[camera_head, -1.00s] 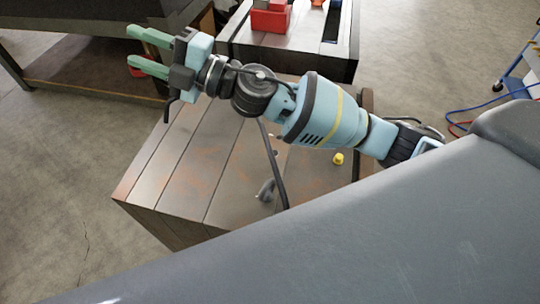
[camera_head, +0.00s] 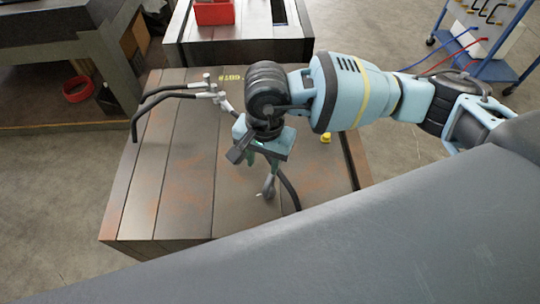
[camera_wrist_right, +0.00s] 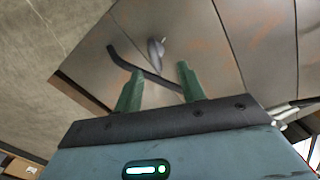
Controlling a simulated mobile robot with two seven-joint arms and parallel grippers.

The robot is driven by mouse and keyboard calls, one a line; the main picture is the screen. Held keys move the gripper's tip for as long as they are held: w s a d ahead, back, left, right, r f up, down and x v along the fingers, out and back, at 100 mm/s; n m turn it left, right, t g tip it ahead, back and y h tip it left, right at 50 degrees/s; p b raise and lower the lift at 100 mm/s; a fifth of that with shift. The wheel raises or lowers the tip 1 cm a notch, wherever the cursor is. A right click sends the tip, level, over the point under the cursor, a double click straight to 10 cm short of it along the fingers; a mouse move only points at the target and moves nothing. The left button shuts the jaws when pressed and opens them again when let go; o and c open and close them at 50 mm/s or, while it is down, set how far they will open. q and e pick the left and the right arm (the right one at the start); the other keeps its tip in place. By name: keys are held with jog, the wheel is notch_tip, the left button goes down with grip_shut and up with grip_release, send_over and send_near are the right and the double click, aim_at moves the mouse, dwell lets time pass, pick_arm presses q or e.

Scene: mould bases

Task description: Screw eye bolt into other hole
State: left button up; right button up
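The mould base (camera_head: 150,215) is a large steel block with a lightly rusted, seamed top. A grey eye bolt (camera_head: 268,187) stands on its top near the front, and it also shows in the right wrist view (camera_wrist_right: 156,52). My right gripper (camera_head: 262,166) points down just behind the eye bolt. In the right wrist view its green fingers (camera_wrist_right: 158,88) are apart with nothing gripped, and the eye bolt lies beyond the tips. A dark hose (camera_wrist_right: 140,64) crosses in front of the fingers in that view. The other hole cannot be made out. My left gripper is not in view.
Two black hoses on a metal fitting (camera_head: 210,88) reach over the block's left part. A yellow cap (camera_head: 325,137) sits on the right part. A second block with a red bin (camera_head: 214,12) stands behind. A blue cart (camera_head: 478,50) is at upper right.

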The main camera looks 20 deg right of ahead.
aim_at(269, 180)
jog(key=shift+w+d+h, duration=0.15)
jog(key=shift+d+h, duration=0.25)
jog(key=shift+d, duration=0.35)
jog(key=shift+f+n, duration=0.2)
jog(key=shift+n, duration=0.1)
notch_tip(269, 180, down, 6)
jog(key=shift+r+b, duration=0.15)
jog(key=shift+b, duration=1.1)
jog(key=shift+r, duration=0.15)
jog(key=shift+n+b, duration=0.35)
jog(key=shift+n, duration=0.35)
jog(key=n+b, duration=0.3)
jog(key=n, duration=0.3)
jog(key=shift+n+b, duration=0.5)
jog(key=shift+n, duration=0.2)
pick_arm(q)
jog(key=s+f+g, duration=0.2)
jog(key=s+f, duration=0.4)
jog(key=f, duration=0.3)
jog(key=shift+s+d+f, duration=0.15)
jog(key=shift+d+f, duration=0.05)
pick_arm(e)
jog(key=shift+r, duration=0.15)
